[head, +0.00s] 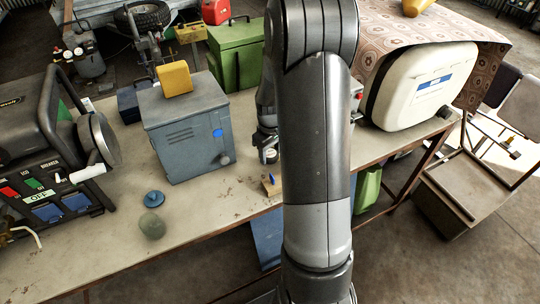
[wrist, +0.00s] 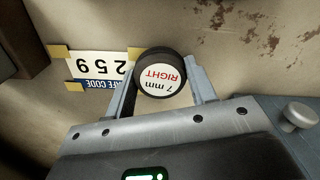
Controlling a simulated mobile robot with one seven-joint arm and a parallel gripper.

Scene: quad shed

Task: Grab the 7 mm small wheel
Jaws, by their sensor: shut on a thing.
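The small wheel (wrist: 158,76) is a short black cylinder with a white top that reads "7 mm RIGHT" in black and red. My gripper (wrist: 162,72) has one finger on each side of it and is shut on it. In the head view my gripper (head: 267,146) points down over the bench, right of the grey metal box, with the wheel (head: 271,155) small and pale between its fingers. My arm hides part of the bench there. I cannot tell whether the wheel touches the bench top.
A taped card reading "259" (wrist: 98,66) lies beside the wheel. The grey metal box (head: 188,130) with a yellow block (head: 175,78) stands close left. The bench (head: 215,205) is clear between.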

